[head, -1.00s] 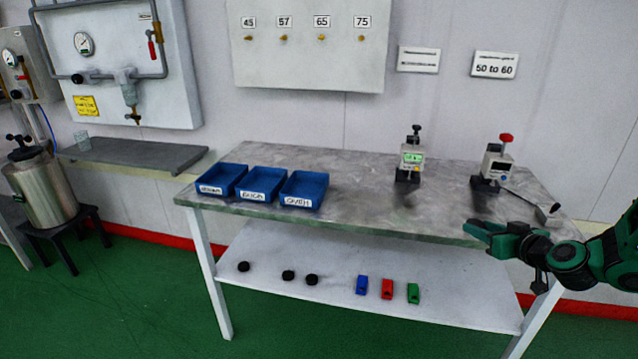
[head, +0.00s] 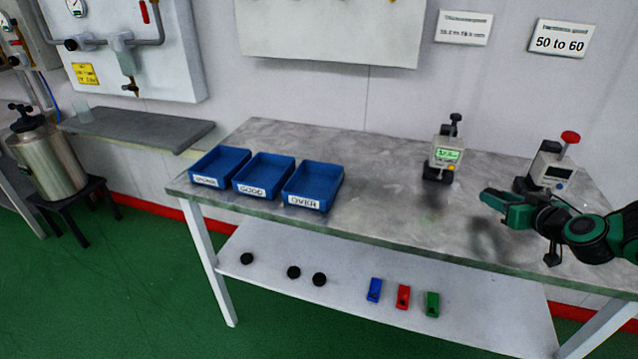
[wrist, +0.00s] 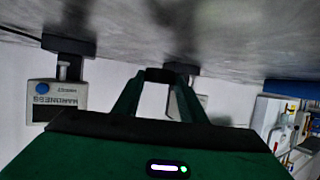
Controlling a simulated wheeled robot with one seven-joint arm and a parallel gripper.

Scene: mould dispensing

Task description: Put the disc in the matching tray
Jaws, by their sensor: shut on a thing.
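Three blue trays stand in a row on the bench's left part in the head view: the left tray (head: 220,165) has an unclear label, the middle tray (head: 264,175) reads GOOD and the right tray (head: 313,186) reads OVER. My gripper (head: 488,199) is above the bench's front right part, well right of the trays.
A gauge with a green-lit display (head: 445,152) stands behind my gripper to the left. A hardness gauge with a red knob (head: 550,167) stands to the right. Several small black and coloured pieces lie on the lower shelf (head: 345,265). The bench top (head: 385,195) is clear between trays and gauges.

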